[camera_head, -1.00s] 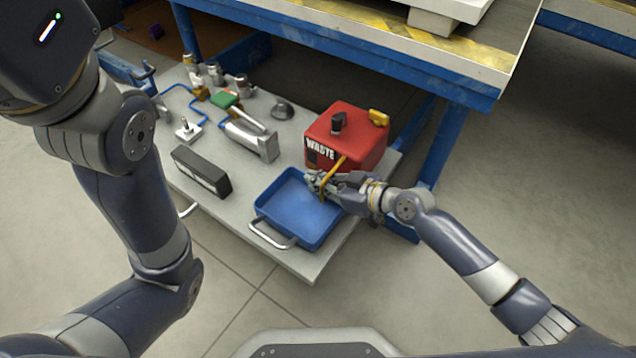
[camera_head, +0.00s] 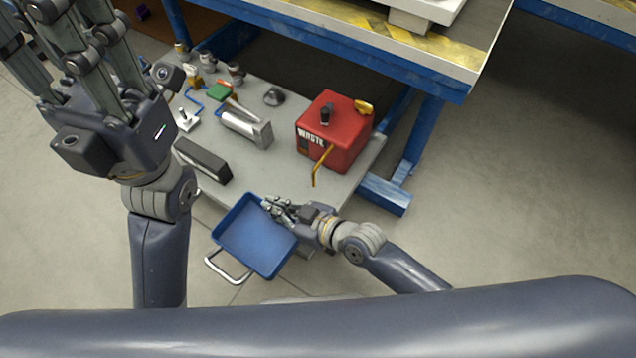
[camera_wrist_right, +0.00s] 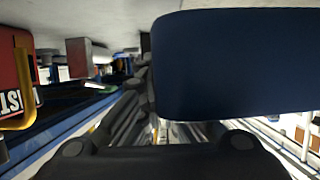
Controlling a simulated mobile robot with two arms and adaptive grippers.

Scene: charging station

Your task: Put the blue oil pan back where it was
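The blue oil pan (camera_head: 255,238) is a shallow tray with a silver handle (camera_head: 228,272) on its near left side. It overlaps the near edge of the cart in the head view and looks tilted and lifted. My right gripper (camera_head: 279,208) is shut on its right rim. In the right wrist view the pan (camera_wrist_right: 235,65) fills the upper right, beside the fingers of my right gripper (camera_wrist_right: 140,105). My left gripper (camera_head: 62,35) is raised at the upper left, fingers spread and empty, far from the pan.
The grey cart top (camera_head: 275,178) carries a red waste can (camera_head: 340,135) with a yellow spout, a black box (camera_head: 202,160), a silver block (camera_head: 246,129) and several small fittings. A blue-framed workbench (camera_head: 425,75) stands behind. The cart's front right area is bare.

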